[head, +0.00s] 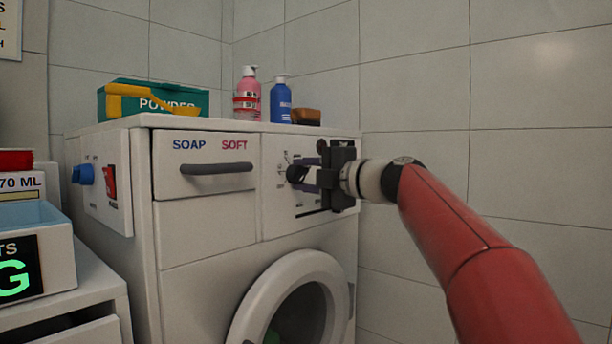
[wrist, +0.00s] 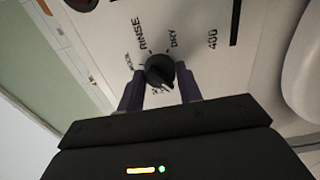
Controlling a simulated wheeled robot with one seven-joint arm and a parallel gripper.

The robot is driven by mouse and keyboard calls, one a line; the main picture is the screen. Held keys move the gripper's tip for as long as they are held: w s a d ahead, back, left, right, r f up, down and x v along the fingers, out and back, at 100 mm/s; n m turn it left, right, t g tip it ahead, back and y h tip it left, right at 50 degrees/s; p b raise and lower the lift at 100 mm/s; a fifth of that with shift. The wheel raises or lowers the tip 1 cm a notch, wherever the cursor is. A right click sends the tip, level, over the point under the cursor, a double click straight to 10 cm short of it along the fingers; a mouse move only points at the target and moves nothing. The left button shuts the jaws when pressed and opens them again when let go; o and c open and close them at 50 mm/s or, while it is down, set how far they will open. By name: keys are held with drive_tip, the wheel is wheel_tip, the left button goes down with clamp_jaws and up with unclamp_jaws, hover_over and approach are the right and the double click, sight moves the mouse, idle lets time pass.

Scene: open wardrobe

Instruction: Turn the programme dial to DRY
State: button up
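The programme dial (wrist: 160,68) is a round black knob on the washing machine's white front panel. In the head view the dial (head: 296,174) is partly hidden by my gripper (head: 305,178). In the wrist view my gripper (wrist: 160,78) has one dark purple finger on each side of the dial, and both fingertips appear to touch it. The DRY label (wrist: 173,39) is up and right of the dial, and RINSE (wrist: 138,35) is up and left. A pale mark on the dial's lower right faces my gripper, not DRY; the label there is unclear.
The washing machine (head: 200,235) has a SOAP/SOFT drawer (head: 205,185) left of the dial and a round door (head: 262,300) below. A blue knob (head: 83,174) and red switch (head: 110,182) are on its left side. Bottles stand on top; a tiled wall is at right.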

drive_tip(key=c, duration=0.4)
drive_tip(key=shift+c, duration=0.2)
